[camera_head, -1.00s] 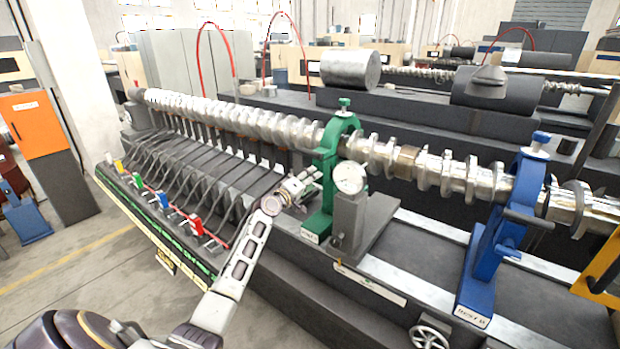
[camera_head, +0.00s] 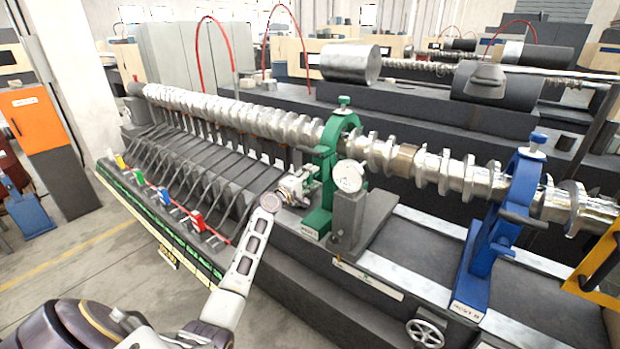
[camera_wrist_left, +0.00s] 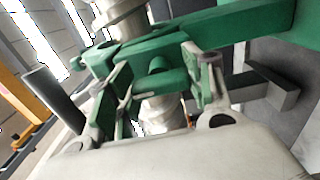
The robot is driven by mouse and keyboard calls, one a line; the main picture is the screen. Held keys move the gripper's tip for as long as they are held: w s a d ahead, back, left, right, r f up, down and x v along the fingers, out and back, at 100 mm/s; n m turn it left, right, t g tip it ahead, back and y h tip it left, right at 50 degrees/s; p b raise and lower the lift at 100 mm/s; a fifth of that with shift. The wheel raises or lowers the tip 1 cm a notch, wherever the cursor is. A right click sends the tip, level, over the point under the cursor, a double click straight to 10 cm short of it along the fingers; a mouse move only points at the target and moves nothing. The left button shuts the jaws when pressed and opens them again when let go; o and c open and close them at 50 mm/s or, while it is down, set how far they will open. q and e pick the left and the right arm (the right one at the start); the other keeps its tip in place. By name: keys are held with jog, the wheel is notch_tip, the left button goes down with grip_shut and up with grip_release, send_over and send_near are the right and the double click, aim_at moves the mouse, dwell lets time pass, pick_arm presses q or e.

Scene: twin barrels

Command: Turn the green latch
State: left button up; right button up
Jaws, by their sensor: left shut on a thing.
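The green stand (camera_head: 320,195) arches around the long metal shaft (camera_head: 250,118), with a green knob on top. My left gripper (camera_head: 305,180) is at the left side of this stand, low under the shaft. In the left wrist view, the gripper's two fingers (camera_wrist_left: 165,78) are shut on the green latch (camera_wrist_left: 157,82), a short green piece between them. The green frame of the stand (camera_wrist_left: 235,22) runs across behind it. The latch is hidden by the gripper and stand in the head view. My right gripper is in neither view.
A dial gauge (camera_head: 348,176) on a grey block stands right of the green stand. A blue stand (camera_head: 490,245) holds the shaft further right. Small coloured levers (camera_head: 165,196) line the bench's front left edge. A handwheel (camera_head: 425,333) is at the bottom.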

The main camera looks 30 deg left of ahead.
pick_arm(q)
jog(key=o, duration=1)
jog(key=shift+a, duration=0.1)
jog(key=shift+o, duration=0.2)
jog(key=s, duration=1.2)
jog(key=shift+a, duration=0.45)
